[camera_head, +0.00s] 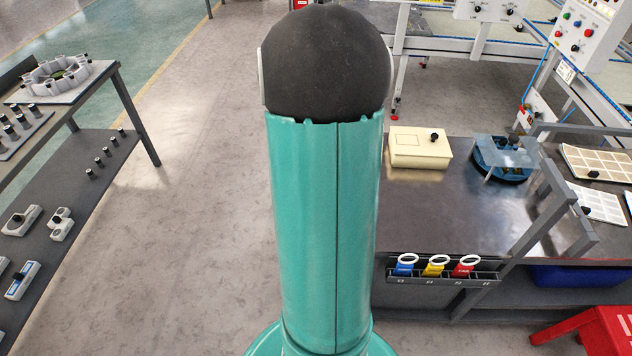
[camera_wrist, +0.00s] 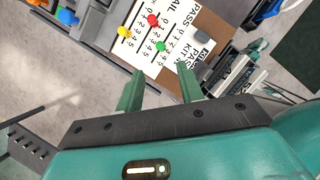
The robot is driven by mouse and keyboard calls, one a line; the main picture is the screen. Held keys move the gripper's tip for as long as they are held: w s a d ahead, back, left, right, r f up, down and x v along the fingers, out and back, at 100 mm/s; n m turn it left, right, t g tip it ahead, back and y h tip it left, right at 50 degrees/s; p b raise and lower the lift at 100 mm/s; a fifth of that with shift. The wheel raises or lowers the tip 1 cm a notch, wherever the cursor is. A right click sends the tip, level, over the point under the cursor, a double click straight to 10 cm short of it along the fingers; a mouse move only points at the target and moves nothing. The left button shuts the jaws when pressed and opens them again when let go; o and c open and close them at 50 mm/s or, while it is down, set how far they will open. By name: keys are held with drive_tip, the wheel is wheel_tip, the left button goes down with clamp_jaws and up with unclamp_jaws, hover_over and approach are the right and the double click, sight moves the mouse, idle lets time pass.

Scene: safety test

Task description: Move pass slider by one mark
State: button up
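In the wrist view a pale board (camera_wrist: 205,28) carries printed scales of numbers and words that read PASS and FAIL. A green knob (camera_wrist: 161,46), a red knob (camera_wrist: 152,20) and a yellow knob (camera_wrist: 124,31) sit on the scales. I cannot tell clearly which knob belongs to PASS, or its exact mark. My gripper (camera_wrist: 161,80) is open, with two teal fingers apart and nothing visible between them. The green knob shows just beyond the gap; no finger is seen touching it. In the head view my arm blocks the middle, and neither the board nor my gripper shows.
In the head view a dark table (camera_head: 450,205) at right holds a cream box (camera_head: 420,147). A dark shelf (camera_head: 60,195) stands at left.

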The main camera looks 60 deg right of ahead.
drive_tip(key=shift+v, duration=1.75)
